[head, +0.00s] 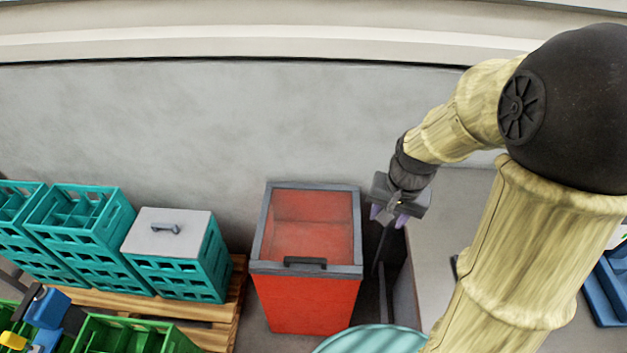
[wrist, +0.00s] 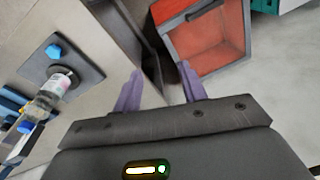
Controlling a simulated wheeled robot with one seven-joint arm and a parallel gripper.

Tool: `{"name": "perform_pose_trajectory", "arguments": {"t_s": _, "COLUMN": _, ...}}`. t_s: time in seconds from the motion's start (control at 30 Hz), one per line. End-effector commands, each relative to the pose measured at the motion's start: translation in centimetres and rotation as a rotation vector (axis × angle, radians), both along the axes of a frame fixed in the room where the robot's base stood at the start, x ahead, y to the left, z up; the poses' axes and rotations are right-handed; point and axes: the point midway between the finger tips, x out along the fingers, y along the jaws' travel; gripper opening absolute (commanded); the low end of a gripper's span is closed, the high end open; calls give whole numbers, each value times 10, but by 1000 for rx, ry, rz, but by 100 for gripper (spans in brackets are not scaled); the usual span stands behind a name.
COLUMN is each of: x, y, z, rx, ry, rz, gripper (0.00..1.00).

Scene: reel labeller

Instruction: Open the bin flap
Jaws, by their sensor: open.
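The red bin (head: 304,302) stands on the floor against the wall, left of my gripper in the head view. Its flap (head: 312,225) looks like a clear panel in a grey frame, lying across the top, with the red inside showing through. A dark handle (head: 305,262) sits on the flap's near edge. In the wrist view the bin (wrist: 212,47) is at the upper right, with the handle (wrist: 204,9) at the picture's top. My gripper (head: 388,217) is open and empty, just right of the bin and apart from it. Its purple fingers (wrist: 160,72) point beside the bin.
A grey bench or machine (head: 440,245) stands right of the bin, with a narrow dark gap between. A bottle (wrist: 50,95) shows at the left in the wrist view. Teal crates (head: 80,225), one grey-lidded (head: 185,223), stand on a wooden pallet (head: 218,313). A round teal top (head: 370,341) is in front.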

Motion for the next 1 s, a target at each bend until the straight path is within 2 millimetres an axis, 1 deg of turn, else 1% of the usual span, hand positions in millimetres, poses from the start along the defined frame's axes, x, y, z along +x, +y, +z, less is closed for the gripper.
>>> {"name": "perform_pose_trajectory", "arguments": {"t_s": 0.03, "x": 19, "y": 3, "z": -7, "rx": 33, "ry": 37, "rz": -82, "gripper": 42}}
{"name": "perform_pose_trajectory", "arguments": {"t_s": 0.2, "x": 73, "y": 17, "z": -23, "rx": 158, "ry": 190, "rz": -384, "gripper": 42}}
{"name": "perform_pose_trajectory", "arguments": {"t_s": 0.4, "x": 131, "y": 35, "z": -42, "rx": 307, "ry": 400, "rz": -711, "gripper": 42}}
{"name": "perform_pose_trajectory", "arguments": {"t_s": 0.63, "x": 190, "y": 46, "z": -62, "rx": 465, "ry": 694, "rz": -1040, "gripper": 42}}
{"name": "perform_pose_trajectory", "arguments": {"t_s": 0.77, "x": 218, "y": 45, "z": -71, "rx": 543, "ry": 883, "rz": -1193, "gripper": 42}}
{"name": "perform_pose_trajectory", "arguments": {"t_s": 0.87, "x": 235, "y": 38, "z": -78, "rx": 593, "ry": 1040, "rz": -1292, "gripper": 42}}
{"name": "perform_pose_trajectory", "arguments": {"t_s": 1.0, "x": 253, "y": 22, "z": -86, "rx": 645, "ry": 1255, "rz": -1394, "gripper": 42}}
